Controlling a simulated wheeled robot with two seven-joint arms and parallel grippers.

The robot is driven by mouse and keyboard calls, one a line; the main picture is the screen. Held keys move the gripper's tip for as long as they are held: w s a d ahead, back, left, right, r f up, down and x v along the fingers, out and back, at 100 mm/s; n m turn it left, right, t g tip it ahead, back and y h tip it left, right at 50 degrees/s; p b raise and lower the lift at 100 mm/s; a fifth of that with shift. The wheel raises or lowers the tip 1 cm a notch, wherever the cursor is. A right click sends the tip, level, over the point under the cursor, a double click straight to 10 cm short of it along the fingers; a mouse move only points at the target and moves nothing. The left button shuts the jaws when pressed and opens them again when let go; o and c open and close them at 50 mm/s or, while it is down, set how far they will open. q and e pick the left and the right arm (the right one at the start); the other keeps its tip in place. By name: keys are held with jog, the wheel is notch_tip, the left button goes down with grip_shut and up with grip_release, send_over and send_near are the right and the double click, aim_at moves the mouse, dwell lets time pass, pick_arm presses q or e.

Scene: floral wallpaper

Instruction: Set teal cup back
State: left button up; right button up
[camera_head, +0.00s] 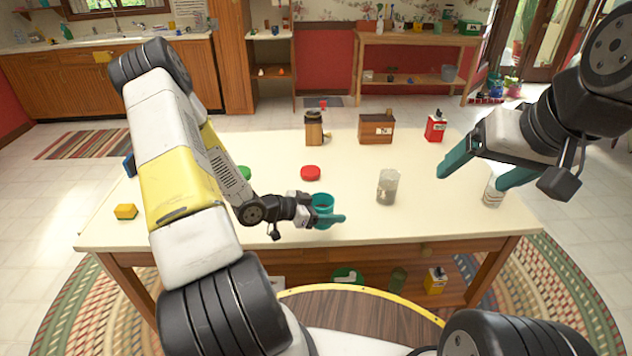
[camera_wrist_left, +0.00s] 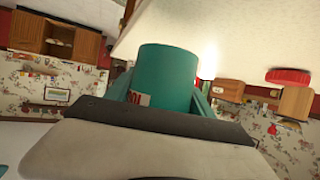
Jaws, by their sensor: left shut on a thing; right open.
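The teal cup (camera_head: 322,203) is near the front middle of the cream table (camera_head: 420,222). My left gripper (camera_head: 325,216) is shut on it, with teal fingers around its side. In the left wrist view the cup (camera_wrist_left: 166,72) fills the middle, between the fingers, with a small red and white label low on it. I cannot tell whether the cup touches the tabletop. My right gripper (camera_head: 480,172) is open and empty above the right end of the table. A clear glass (camera_head: 492,190) shows just below its nearer finger.
A grey patterned glass (camera_head: 387,187) stands right of the cup. A red lid (camera_head: 310,173) lies behind it; a green item (camera_head: 244,173) is partly hidden by my arm.

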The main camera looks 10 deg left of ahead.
pick_arm(q)
jog(key=w+a, duration=0.1)
jog(key=w, duration=0.3)
jog(key=w+a+f, duration=0.1)
jog(key=w+a, duration=0.1)
jog(key=w, duration=0.2)
jog(key=w+a, duration=0.2)
jog(key=w, duration=0.3)
jog(key=shift+a+f, duration=0.1)
jog(key=shift+f, duration=0.1)
jog(key=shift+s+f, duration=0.15)
jog(key=shift+f, duration=1.5)
jog(key=shift+f, duration=0.2)
jog(key=o, duration=1.6)
jog(key=shift+c, duration=0.2)
